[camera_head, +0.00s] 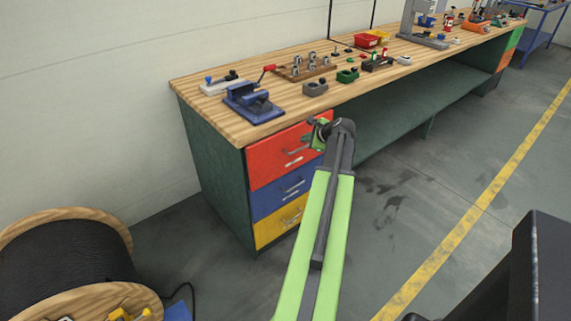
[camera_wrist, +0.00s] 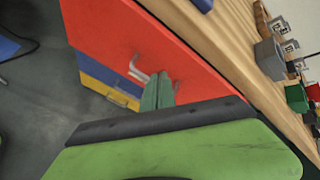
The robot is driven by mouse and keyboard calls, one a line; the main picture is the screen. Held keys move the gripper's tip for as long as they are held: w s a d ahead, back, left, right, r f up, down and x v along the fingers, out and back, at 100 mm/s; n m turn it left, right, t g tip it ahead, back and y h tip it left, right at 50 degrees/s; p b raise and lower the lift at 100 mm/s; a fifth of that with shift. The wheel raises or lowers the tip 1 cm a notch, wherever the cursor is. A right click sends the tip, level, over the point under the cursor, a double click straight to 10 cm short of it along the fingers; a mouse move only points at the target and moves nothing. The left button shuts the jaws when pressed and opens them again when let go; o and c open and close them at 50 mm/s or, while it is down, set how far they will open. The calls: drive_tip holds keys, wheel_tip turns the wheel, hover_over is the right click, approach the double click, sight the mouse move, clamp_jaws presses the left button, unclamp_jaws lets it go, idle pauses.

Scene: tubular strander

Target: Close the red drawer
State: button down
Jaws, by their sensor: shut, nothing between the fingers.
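The red drawer (camera_head: 270,160) is the top one of three in the dark green cabinet at the near end of the workbench. Its front fills the upper middle of the wrist view (camera_wrist: 125,35), with a metal handle (camera_wrist: 138,68). It seems to stand slightly proud of the drawers below, but how far is hard to tell. My gripper (camera_head: 314,128) is at the right part of the red front. In the wrist view its green fingers (camera_wrist: 157,80) are together, empty, just right of the handle. I cannot tell whether the tips touch the front.
Below are a blue drawer (camera_head: 281,193) and a yellow drawer (camera_head: 281,222). The wooden benchtop (camera_head: 215,103) above holds a blue vise (camera_head: 252,102), grey blocks and small bins. A cable reel (camera_head: 65,255) stands at lower left.

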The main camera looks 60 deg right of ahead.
drive_tip(key=s+a+f+m+t+b, duration=0.1)
drive_tip(key=a+f+m+t+b, duration=0.15)
drive_tip(key=a+m+b, duration=0.35)
drive_tip(key=a+f+m+t+b, duration=0.2)
drive_tip(key=a+t+b, duration=0.15)
drive_tip(key=b, duration=0.45)
drive_tip(key=m+t+h+b, duration=0.1)
drive_tip(key=m+t+b, duration=0.1)
drive_tip(key=b, duration=0.8)
approach(277, 158)
drive_tip(key=x, duration=0.6)
drive_tip(key=shift+w+f, duration=0.15)
drive_tip(key=shift+w, duration=0.25)
drive_tip(key=x, duration=0.3)
drive_tip(key=shift+d, duration=0.1)
